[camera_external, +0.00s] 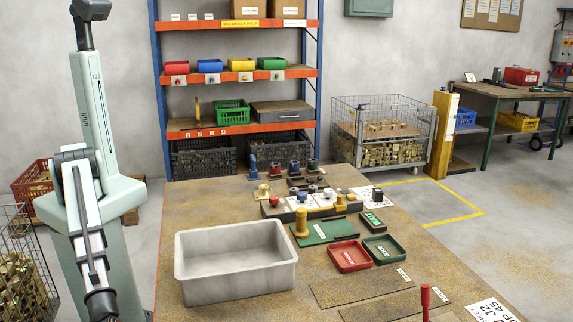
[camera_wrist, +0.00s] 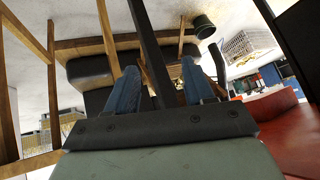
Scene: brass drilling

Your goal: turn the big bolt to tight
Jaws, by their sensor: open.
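I cannot tell for sure which piece is the big bolt. In the external view a tall brass-coloured piece (camera_external: 301,223) stands upright on a green mat (camera_external: 328,232). Behind it a row of small fittings, including a yellow one (camera_external: 340,202), stands on a dark block and white plates. My gripper (camera_wrist: 158,80) shows in the wrist view with two blue fingers apart and nothing clear between them. The wrist view is tilted and shows wooden frames and dark shapes, not the bolt. In the external view my arm is at the left, away from these pieces.
A grey bin (camera_external: 236,285) stands at the bench front left. Several dark and blue fittings stand at the back of the bench. A red handle (camera_external: 425,300) sticks up at the front right.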

